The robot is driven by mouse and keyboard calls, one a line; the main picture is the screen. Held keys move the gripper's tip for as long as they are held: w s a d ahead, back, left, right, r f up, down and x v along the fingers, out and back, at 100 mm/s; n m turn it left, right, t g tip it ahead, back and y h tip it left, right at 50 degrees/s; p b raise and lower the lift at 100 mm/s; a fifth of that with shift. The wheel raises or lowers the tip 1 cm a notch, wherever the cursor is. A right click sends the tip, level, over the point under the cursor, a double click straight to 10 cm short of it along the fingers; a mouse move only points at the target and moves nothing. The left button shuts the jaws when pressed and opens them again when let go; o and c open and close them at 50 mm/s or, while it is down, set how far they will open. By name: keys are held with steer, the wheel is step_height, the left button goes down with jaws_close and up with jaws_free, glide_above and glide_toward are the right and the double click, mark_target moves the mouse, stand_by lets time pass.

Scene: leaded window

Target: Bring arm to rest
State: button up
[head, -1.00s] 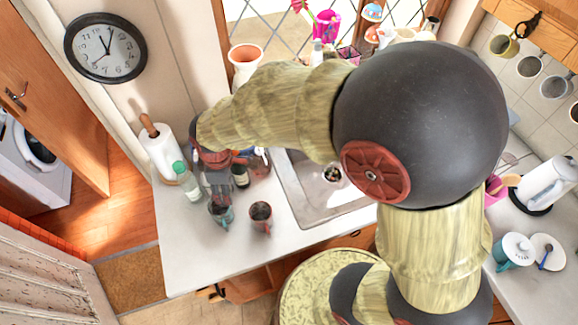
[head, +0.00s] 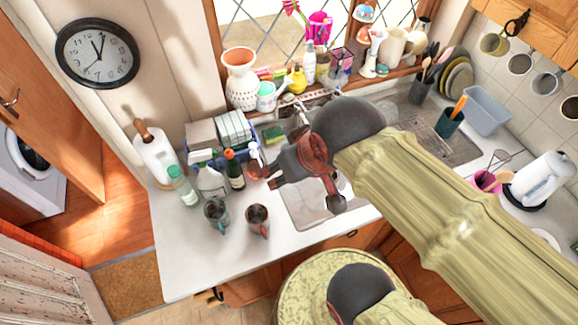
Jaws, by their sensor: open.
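My gripper (head: 304,194) is in the head view, over the front left part of the sink. Its two dark fingers are spread apart, with nothing visible between them. My arm reaches it from the lower right, across the sink and counter. Two mugs stand upright on the counter to the left of the gripper, apart from it: a grey-teal mug (head: 216,213) and a dark mug with a reddish handle (head: 257,218). The gripper and arm hide part of the sink.
Several bottles, including a green-capped one (head: 184,188) and a dark one (head: 235,172), stand behind the mugs. A paper towel roll (head: 157,158) is at the left. A white kettle (head: 545,180) is at the right. The front left counter (head: 190,260) is clear.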

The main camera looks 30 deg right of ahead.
step_height(320, 180, down, 18)
steer(key=b, duration=1.8)
steer(key=shift+r, duration=0.15)
